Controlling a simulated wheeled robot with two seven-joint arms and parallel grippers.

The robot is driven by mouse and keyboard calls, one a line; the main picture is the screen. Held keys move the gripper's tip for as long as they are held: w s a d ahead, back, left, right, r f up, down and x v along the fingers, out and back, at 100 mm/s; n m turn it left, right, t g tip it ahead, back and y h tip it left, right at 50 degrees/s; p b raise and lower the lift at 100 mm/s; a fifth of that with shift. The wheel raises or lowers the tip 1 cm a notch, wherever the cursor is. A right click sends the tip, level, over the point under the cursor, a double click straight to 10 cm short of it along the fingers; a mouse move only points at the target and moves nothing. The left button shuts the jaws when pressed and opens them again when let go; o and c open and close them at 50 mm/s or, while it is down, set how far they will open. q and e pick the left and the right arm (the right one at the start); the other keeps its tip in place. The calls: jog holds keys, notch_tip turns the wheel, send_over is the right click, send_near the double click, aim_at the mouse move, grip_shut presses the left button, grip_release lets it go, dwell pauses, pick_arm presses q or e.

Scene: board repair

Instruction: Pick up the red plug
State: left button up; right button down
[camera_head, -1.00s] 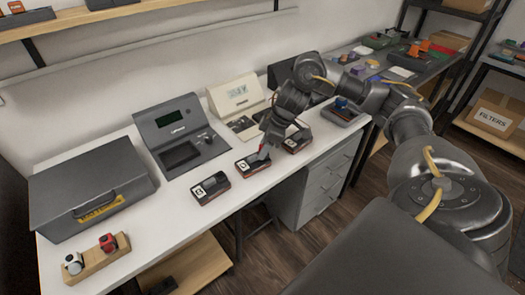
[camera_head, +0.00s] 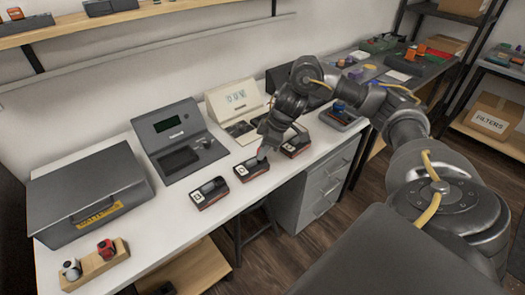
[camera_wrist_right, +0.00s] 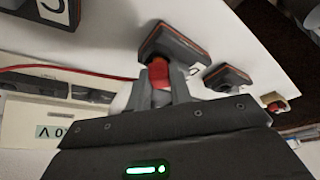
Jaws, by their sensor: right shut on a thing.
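A small red plug (camera_wrist_right: 158,74) sits between the grey fingers of my right gripper (camera_wrist_right: 160,88) in the right wrist view. The gripper is shut on it. A black, red-edged module (camera_wrist_right: 185,45) lies directly beyond the plug; I cannot tell whether they touch. In the head view my right gripper (camera_head: 262,151) points down at the middle module (camera_head: 250,169) on the white bench, and only a bit of the red plug (camera_head: 260,157) shows below the fingers. A red cable (camera_wrist_right: 85,72) runs left from near the plug in the wrist view. My left gripper is not in view.
Similar modules lie on both sides, one left (camera_head: 210,193) and one right (camera_head: 296,146). Behind them stand a grey device (camera_head: 172,132) and a cream tester (camera_head: 233,98). A dark case (camera_head: 85,195) and a wooden block (camera_head: 95,265) with red and white knobs stand left.

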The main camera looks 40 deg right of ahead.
aim_at(258, 150)
jog(key=r, duration=0.2)
jog(key=r+p, duration=0.1)
jog(key=r, duration=0.1)
jog(key=shift+s, duration=0.2)
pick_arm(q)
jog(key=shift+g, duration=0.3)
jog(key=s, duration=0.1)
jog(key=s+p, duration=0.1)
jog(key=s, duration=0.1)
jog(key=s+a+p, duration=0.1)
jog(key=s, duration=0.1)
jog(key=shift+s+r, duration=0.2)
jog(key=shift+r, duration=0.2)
pick_arm(e)
jog(key=s+r, duration=0.8)
jog(key=s, duration=0.5)
jog(key=shift+s+r, duration=0.25)
jog(key=shift+s, duration=0.05)
pick_arm(q)
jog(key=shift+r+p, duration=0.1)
jog(key=shift+p, duration=0.25)
pick_arm(e)
jog(key=shift+r, duration=0.1)
